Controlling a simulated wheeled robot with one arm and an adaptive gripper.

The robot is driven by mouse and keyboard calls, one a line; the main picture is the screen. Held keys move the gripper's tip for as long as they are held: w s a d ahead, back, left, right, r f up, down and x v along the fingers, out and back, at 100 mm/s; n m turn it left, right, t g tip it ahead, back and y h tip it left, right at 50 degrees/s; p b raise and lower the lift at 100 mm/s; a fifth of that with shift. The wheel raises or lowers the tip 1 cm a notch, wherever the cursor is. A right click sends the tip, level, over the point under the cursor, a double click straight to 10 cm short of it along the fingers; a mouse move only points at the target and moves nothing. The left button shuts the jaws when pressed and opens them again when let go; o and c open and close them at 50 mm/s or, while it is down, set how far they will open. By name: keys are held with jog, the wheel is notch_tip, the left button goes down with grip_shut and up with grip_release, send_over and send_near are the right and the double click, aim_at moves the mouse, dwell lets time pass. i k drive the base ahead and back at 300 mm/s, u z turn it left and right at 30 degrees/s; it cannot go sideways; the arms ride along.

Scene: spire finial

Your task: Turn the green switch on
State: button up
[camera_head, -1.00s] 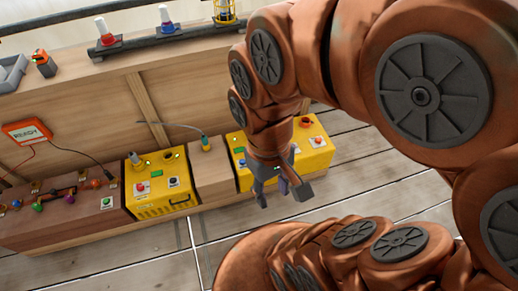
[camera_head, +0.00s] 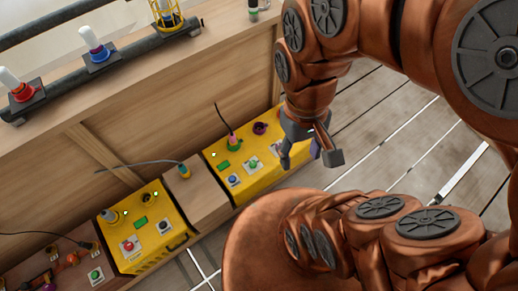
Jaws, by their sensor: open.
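Several green parts show, and I cannot tell for sure which is the green switch. On the right yellow box (camera_head: 218,188), a small green button on a white plate (camera_head: 253,163) sits beside a blue button (camera_head: 233,180), with a green rectangle (camera_head: 224,164) behind. Another green button on a white plate (camera_head: 95,275) is on the brown panel at lower left. The left yellow box (camera_head: 150,255) has a green rectangle (camera_head: 140,223). My gripper (camera_head: 310,158) is open and empty, just right of the right yellow box, its fingers pointing down. It hides that box's right end.
A wooden block (camera_head: 200,190) with a cabled plug (camera_head: 184,172) stands between the yellow boxes. A pink-and-green plug (camera_head: 234,142) stands on the right box. A wooden wall with a ledge (camera_head: 150,90) rises behind. The plank floor (camera_head: 400,120) at right is clear.

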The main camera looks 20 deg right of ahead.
aim_at(253, 164)
jog(key=k, duration=0.45)
jog(key=z, duration=1.05)
jog(key=i, duration=0.75)
jog(key=u, duration=2.3)
